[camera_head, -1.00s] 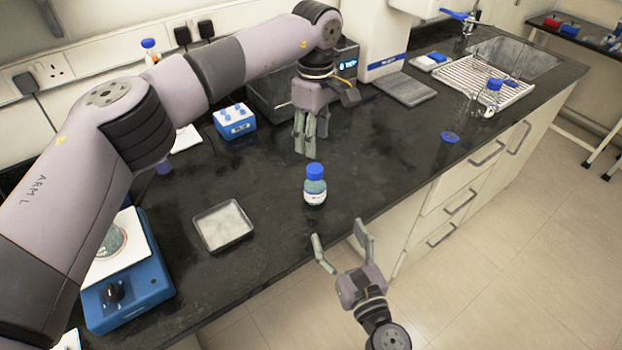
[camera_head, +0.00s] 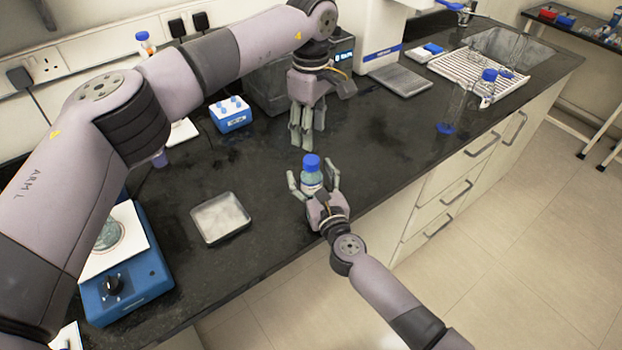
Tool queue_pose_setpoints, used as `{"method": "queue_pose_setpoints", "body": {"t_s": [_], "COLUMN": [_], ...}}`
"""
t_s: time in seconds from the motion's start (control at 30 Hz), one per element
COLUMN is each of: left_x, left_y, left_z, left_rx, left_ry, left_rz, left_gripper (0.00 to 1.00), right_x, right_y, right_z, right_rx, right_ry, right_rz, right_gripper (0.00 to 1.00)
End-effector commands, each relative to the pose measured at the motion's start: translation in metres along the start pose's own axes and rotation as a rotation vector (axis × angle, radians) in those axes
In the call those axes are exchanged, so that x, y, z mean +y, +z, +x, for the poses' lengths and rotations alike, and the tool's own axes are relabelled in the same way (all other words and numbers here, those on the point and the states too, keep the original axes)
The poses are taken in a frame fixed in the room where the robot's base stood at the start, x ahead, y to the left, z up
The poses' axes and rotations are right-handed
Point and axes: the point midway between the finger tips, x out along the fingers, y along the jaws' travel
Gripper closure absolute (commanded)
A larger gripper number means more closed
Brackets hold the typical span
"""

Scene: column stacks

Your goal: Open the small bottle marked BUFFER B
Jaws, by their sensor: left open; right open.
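A small bottle (camera_head: 311,176) with a blue cap (camera_head: 311,161) stands upright on the dark bench near its front edge. Its cap is on; its label is mostly hidden and I cannot read it. My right gripper (camera_head: 313,183) is open, with one finger on each side of the bottle. I cannot tell whether the fingers touch it. My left gripper (camera_head: 307,142) is open and empty, fingers pointing down, just behind the bottle and a little above it in the picture.
A shallow metal tray (camera_head: 220,217) lies left of the bottle, and a blue stirrer (camera_head: 125,285) stands at the front left. A blue rack (camera_head: 231,114) stands behind. Glassware (camera_head: 487,88) and a draining rack (camera_head: 470,72) are at the right.

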Motion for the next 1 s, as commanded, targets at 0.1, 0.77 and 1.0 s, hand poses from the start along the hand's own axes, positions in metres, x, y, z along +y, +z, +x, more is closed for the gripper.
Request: {"method": "queue_pose_setpoints", "body": {"t_s": [0.1,0.77,1.0], "left_x": [0.0,0.0,0.0], "left_y": [0.0,0.0001,0.0001], "left_z": [0.0,0.0,0.0], "left_rx": [0.0,0.0,0.0], "left_ry": [0.0,0.0,0.0], "left_rz": [0.0,0.0,0.0], "left_gripper": [0.54,0.54,0.54], "right_x": [0.0004,-0.0001,-0.0001], "right_y": [0.0003,0.0001,0.0001], "right_z": [0.0027,0.0022,0.0022], "right_rx": [0.0,0.0,0.0], "right_ry": [0.001,0.0,0.0], "right_rz": [0.001,0.0,0.0], "right_gripper": [0.32,0.62,0.78]}}
